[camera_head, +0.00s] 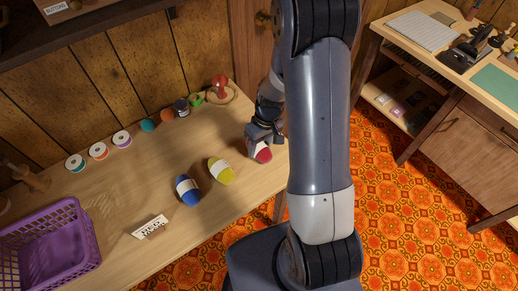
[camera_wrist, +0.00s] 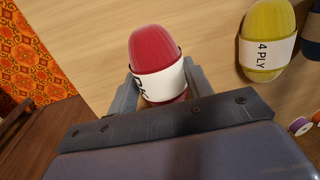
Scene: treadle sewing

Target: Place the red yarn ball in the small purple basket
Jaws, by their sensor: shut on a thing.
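The red yarn ball (camera_wrist: 153,52), with a white paper band, is between the two fingers of my gripper (camera_wrist: 162,88) in the wrist view. The fingers are shut on it at its band. In the head view the red yarn ball (camera_head: 264,155) is at the right end of the wooden table, below my gripper (camera_head: 262,139). I cannot tell whether it touches the table. The purple basket (camera_head: 72,270) stands at the table's left end, cut off by the picture's edge, and its visible inside looks empty.
A yellow yarn ball (camera_head: 221,171) and a blue yarn ball (camera_head: 188,191) lie left of my gripper. A small sign (camera_head: 150,227) stands nearer the basket. Thread spools (camera_head: 99,151) line the table's back. A second desk (camera_head: 450,75) stands at right.

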